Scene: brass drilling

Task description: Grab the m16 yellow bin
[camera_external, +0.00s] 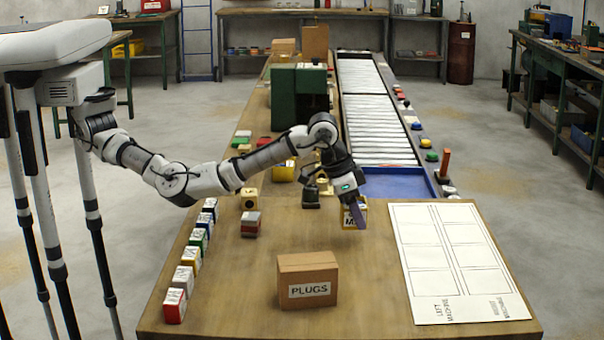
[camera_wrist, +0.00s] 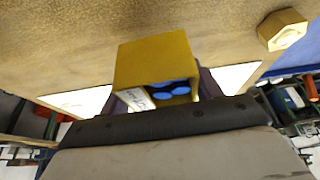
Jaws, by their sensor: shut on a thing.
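The yellow bin (camera_external: 347,219) sits between the fingers of my gripper (camera_external: 354,212), right of the table's centre. Its white label starts with an M; the rest is covered by a finger in the external view. In the wrist view the yellow bin (camera_wrist: 153,62) shows a plain yellow face, part of a white label and blue round pieces inside. My gripper (camera_wrist: 162,92) is shut on it, with one finger on each side. The bin is at or just above the wooden tabletop; I cannot tell whether it touches.
A cardboard PLUGS box (camera_external: 307,281) stands at the table front. A white marked sheet (camera_external: 455,262) lies on the right. A green machine (camera_external: 298,97) and blue tray (camera_external: 396,183) are behind.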

